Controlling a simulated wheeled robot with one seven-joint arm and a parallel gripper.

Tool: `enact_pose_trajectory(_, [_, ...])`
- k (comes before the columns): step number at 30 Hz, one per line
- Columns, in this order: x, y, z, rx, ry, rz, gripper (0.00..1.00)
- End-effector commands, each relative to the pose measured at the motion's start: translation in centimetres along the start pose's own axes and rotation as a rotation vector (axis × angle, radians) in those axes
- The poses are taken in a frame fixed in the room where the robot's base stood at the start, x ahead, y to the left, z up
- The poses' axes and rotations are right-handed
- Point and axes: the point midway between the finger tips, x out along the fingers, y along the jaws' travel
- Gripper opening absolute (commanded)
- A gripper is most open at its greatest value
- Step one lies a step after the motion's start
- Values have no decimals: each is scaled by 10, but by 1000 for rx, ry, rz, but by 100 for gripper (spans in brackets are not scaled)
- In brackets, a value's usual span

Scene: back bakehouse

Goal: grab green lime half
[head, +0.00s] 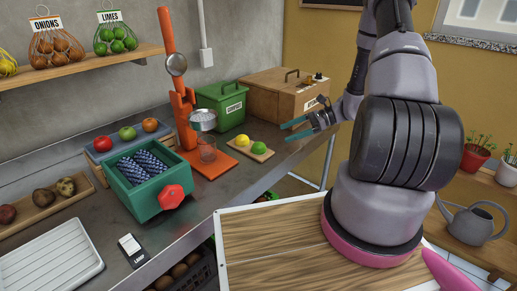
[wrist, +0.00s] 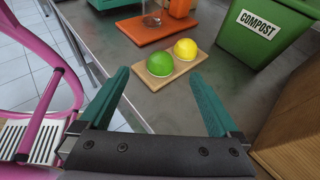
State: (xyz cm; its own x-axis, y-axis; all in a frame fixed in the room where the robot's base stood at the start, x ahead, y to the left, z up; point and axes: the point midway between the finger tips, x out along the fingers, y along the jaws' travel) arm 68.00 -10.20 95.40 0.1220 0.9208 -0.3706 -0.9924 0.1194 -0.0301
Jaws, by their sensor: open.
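The green lime half (wrist: 160,63) sits dome up on a small wooden board (wrist: 152,84), with a yellow lemon half (wrist: 186,47) close beside it on the right in the wrist view. In the head view the lime half (head: 259,147) is the nearer one and the lemon half (head: 242,140) is to its left. My gripper (wrist: 162,98) is open and empty, its teal fingers spread, with the board beyond and between them in the wrist view. In the head view my gripper (head: 290,130) hangs to the right of the board, apart from the fruit.
A green compost bin (wrist: 261,29) stands right of the board, with a wooden box (head: 285,92) beside it. An orange press (head: 180,105) with a glass (head: 207,151) stands left of the board. The steel counter's front edge (head: 275,170) is near the board.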

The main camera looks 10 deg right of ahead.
Motion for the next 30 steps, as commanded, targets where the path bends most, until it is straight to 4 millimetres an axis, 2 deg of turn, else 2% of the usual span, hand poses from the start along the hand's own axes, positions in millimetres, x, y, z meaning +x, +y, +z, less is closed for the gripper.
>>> enact_pose_trajectory(1, [2, 0, -8, 20, -14, -10, 98])
enact_pose_trajectory(5, [12, 0, -15, 42, -31, -23, 98])
enact_pose_trajectory(12, [49, -1, -14, 44, -32, -23, 98])
enact_pose_trajectory(19, [67, -2, -14, 42, -30, -22, 98])
enact_pose_trajectory(25, [97, -3, -15, 42, -30, -21, 98])
enact_pose_trajectory(30, [111, -4, -14, 42, -30, -24, 98])
